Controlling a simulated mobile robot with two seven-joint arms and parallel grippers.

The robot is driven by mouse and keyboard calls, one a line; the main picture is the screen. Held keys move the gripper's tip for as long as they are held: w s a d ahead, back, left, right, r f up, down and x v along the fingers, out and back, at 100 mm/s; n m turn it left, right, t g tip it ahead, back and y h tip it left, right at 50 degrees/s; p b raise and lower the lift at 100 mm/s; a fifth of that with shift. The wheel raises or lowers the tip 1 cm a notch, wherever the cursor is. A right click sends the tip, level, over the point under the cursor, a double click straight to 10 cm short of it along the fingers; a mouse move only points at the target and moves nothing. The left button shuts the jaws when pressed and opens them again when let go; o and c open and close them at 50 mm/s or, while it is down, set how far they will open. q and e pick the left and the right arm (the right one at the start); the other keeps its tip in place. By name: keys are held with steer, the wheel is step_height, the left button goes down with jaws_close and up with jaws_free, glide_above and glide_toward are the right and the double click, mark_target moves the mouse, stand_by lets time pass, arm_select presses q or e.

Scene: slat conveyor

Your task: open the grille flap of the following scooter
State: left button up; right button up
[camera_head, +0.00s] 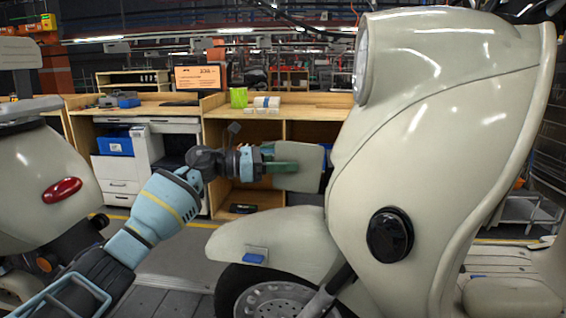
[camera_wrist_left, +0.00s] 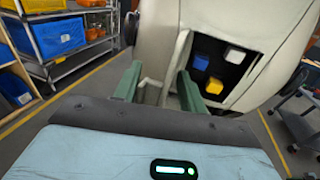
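The following scooter (camera_head: 450,120) is the cream one on the right, its front towards the left. Its grille flap (camera_head: 305,165) stands out from the front, swung open. In the left wrist view the flap (camera_wrist_left: 158,45) shows beside a dark open compartment (camera_wrist_left: 225,88) holding blue, yellow and white blocks. My left gripper (camera_head: 283,167) is at the flap. Its two green fingers (camera_wrist_left: 158,86) are apart, with a pale handle-like bar (camera_wrist_left: 149,84) between them. I see gaps beside the bar. My right gripper is in neither view.
Another cream scooter (camera_head: 35,180) with a red tail light stands at the left. Wooden workbenches (camera_head: 185,107) with a white drawer cabinet are behind. In the left wrist view, a shelf rack (camera_wrist_left: 65,40) with blue bins is at left and a dark cart (camera_wrist_left: 300,110) at right.

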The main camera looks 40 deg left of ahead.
arm_select(q)
steer(key=shift+s+f, duration=0.1)
steer(key=b+v, duration=0.1)
steer(key=v, duration=0.6)
steer(key=shift+s+a, duration=0.25)
steer(key=shift+a, duration=0.05)
stand_by(0.3)
